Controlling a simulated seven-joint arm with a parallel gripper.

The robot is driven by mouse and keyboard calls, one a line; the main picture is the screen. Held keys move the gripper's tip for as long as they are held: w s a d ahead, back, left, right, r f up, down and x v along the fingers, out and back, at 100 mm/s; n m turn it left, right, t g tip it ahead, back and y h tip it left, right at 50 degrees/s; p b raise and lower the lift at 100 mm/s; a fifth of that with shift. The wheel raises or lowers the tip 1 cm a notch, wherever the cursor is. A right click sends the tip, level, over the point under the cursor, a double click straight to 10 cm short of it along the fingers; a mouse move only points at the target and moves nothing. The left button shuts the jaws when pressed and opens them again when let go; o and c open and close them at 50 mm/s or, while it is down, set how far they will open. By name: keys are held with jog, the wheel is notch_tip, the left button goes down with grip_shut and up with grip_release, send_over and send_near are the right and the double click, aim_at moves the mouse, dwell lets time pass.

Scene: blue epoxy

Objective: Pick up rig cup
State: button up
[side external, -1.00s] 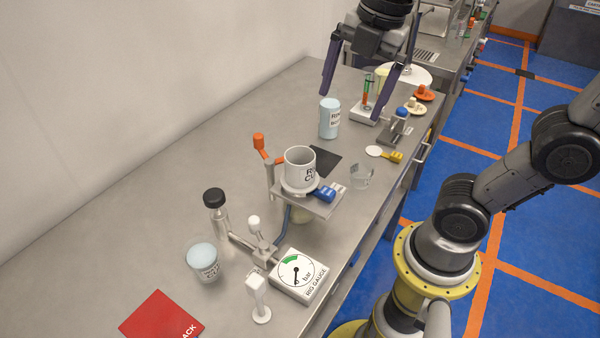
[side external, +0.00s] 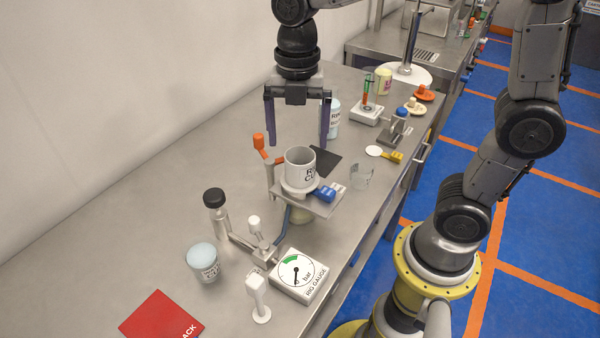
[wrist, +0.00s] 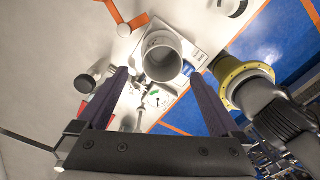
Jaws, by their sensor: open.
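The rig cup (side external: 300,168) is a light grey, open-topped cup with dark lettering. It stands upright on a small raised metal platform (side external: 322,207). In the wrist view the rig cup (wrist: 162,57) shows from above, just beyond and between the fingers, and looks empty. My gripper (side external: 299,142) is open, with two dark purple fingers pointing down. It hangs above and slightly behind the cup, apart from it. The wrist view also shows my gripper (wrist: 165,85) with nothing between its fingers.
An orange-handled valve (side external: 260,143) stands close left of the cup, and a blue lever (side external: 324,194) sits at its front right. A clear beaker (side external: 361,177), a labelled light-blue container (side external: 334,118) and a gauge box (side external: 299,275) are nearby. The table's left side is clear.

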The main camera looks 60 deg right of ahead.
aim_at(300, 156)
jog(key=shift+s+d+f, duration=0.1)
jog(key=shift+f, duration=1.35)
jog(key=shift+s+d+f, duration=0.1)
jog(key=shift+f, duration=1.3)
jog(key=shift+w, duration=0.1)
jog(key=c, duration=1.5)
jog(key=shift+r, duration=0.1)
